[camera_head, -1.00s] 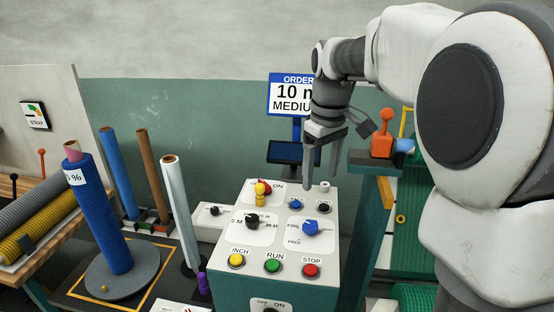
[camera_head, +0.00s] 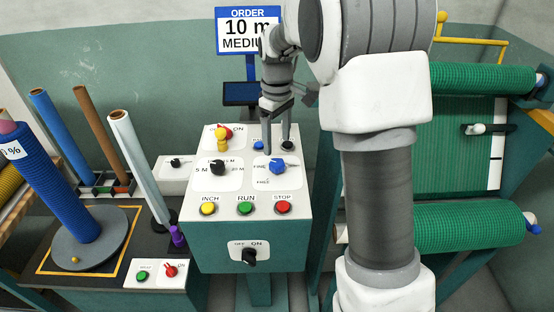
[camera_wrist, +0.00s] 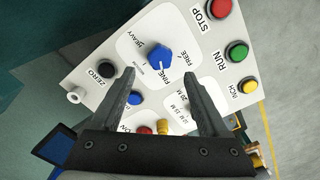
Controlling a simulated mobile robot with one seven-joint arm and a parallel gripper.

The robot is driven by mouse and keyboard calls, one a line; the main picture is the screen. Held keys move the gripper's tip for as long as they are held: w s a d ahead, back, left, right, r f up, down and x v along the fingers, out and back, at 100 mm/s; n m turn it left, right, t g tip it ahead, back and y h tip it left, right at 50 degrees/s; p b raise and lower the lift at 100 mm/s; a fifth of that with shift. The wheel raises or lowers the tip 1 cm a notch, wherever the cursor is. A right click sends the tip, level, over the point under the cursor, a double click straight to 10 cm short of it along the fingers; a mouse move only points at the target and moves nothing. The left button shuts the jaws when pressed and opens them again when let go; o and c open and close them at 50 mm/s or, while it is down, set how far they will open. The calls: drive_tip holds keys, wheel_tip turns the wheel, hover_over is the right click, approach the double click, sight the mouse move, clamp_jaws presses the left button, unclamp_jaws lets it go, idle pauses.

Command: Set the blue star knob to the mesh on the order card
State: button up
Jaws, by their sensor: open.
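The blue star knob (camera_head: 277,167) sits on its white dial plate on the right of the sloped control panel. In the wrist view the knob (camera_wrist: 159,59) is ringed by HEAVY, FINE, FREE and a small label I cannot read clearly. Its pointer seems to lie on the FINE side, but this is hard to make out. The order card (camera_head: 246,32) reads "10 m" and "MEDI…", its right end hidden by my arm. My gripper (camera_head: 276,149) is open and empty, just behind and above the knob, fingers pointing down. In the wrist view my gripper (camera_wrist: 159,73) has its fingertips either side of the knob.
Rolls stand at left; green netting (camera_head: 470,225) hangs at right.

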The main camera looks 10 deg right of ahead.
sight(277, 162)
wheel_tip(277, 162, down, 7)
drive_tip(key=shift+f, duration=0.15)
clamp_jaws()
idle(0.5)
